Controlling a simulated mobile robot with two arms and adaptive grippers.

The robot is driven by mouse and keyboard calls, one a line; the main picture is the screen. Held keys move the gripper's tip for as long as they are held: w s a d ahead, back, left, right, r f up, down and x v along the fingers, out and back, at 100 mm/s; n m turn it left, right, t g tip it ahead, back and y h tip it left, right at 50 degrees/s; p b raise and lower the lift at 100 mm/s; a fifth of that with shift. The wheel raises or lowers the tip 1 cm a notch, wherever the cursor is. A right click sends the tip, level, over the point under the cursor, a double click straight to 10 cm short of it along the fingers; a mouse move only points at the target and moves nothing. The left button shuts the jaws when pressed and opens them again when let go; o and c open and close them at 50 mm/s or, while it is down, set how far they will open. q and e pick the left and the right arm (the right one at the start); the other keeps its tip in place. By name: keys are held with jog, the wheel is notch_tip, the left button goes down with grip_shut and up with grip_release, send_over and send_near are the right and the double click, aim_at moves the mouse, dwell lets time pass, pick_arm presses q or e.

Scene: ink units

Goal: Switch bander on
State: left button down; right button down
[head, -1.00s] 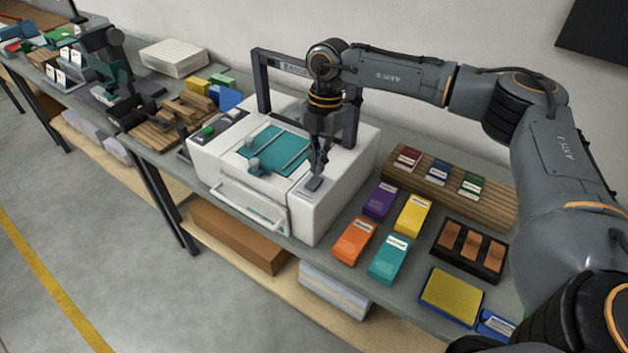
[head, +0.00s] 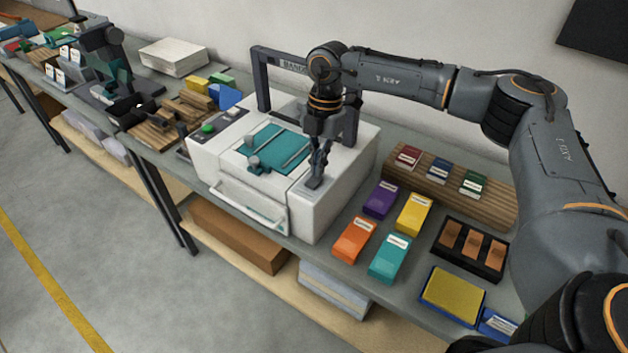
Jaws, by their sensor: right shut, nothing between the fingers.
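The bander (head: 315,212) is a white boxy machine with a teal bed on top, a dark arch behind it and a handle on its front. A dark control panel with a green button (head: 208,127) is at its left end. A small grey rocker or plate (head: 313,183) sits on the right part of its top. My right gripper (head: 316,177) is shut and empty, pointing down, with its fingertips at this plate. I cannot tell whether they touch it. My left gripper is not in view.
Purple, yellow, orange (head: 353,240) and teal boxes lie right of the bander. Behind them is a wooden rack (head: 430,190) with three small packs. A black tray (head: 468,250) and a yellow pad (head: 452,296) lie further right. Wood pieces and a dark device stand left.

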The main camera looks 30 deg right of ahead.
jog(key=shift+f+b, duration=0.35)
jog(key=shift+f, duration=0.5)
jog(key=shift+s+r+p, duration=0.1)
jog(key=shift+r+p, duration=0.2)
jog(key=shift+r, duration=0.05)
notch_tip(320, 180, up, 6)
jog(key=p, duration=0.4)
jog(key=shift+r, duration=0.25)
jog(key=shift+f, duration=0.1)
